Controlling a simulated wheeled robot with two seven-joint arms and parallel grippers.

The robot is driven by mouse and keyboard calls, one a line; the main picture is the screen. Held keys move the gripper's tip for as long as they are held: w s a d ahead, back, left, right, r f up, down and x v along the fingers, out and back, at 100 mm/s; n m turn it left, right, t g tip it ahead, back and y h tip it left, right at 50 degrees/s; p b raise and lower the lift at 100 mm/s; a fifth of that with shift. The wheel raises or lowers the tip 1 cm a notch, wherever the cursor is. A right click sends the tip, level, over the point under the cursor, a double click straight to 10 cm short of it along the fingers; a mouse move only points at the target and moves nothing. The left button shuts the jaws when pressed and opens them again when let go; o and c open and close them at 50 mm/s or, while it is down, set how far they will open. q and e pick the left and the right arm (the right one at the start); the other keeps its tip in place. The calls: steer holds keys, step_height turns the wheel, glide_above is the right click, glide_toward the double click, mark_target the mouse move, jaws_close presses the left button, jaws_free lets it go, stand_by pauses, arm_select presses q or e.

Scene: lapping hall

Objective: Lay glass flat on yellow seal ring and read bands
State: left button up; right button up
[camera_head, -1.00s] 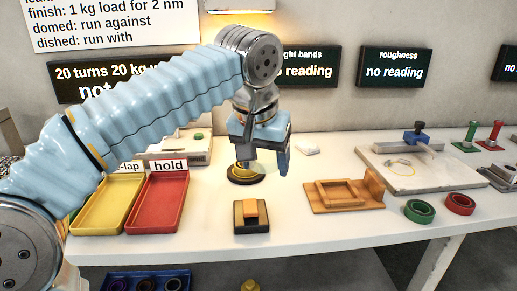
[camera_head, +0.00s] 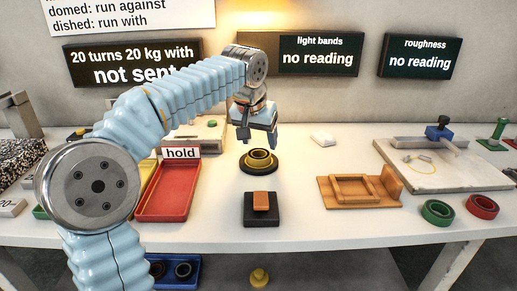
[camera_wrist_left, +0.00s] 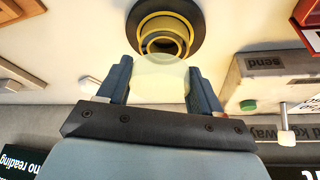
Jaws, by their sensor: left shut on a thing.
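The yellow seal ring (camera_head: 259,156) sits on a round dark base on the white table, below and in front of my left gripper (camera_head: 258,135) in the head view. In the left wrist view the ring (camera_wrist_left: 165,24) is at the top centre, beyond the fingertips. My left gripper (camera_wrist_left: 161,88) is shut on the glass flat (camera_wrist_left: 160,76), a pale see-through disc whose edge overlaps the ring's near side in that view. I cannot make out the glass in the head view. The light bands panel (camera_head: 319,55) reads "no reading". My right gripper is not in view.
A black block with an orange top (camera_head: 262,208) stands in front of the ring. A red "hold" tray (camera_head: 163,195) is to the left, a wooden fixture (camera_head: 360,191) to the right. Green (camera_head: 437,212) and red (camera_head: 482,207) rings lie farther right.

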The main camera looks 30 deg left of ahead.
mark_target(259, 150)
arm_select(q)
step_height(259, 150, down, 3)
steer(key=shift+a+r, duration=0.1)
steer(key=shift+a, duration=0.05)
steer(key=shift+s+f, duration=0.1)
steer(key=shift+f, duration=0.55)
steer(key=o, duration=0.9)
steer(key=shift+f, duration=0.15)
steer(key=shift+c, duration=0.2)
steer(key=o, duration=0.4)
steer(key=shift+w, duration=0.2)
steer(key=shift+r, duration=0.25)
steer(key=shift+r, duration=0.3)
steer(key=v, duration=1.1)
steer(key=shift+s+r, duration=0.1)
steer(key=shift+r, duration=0.25)
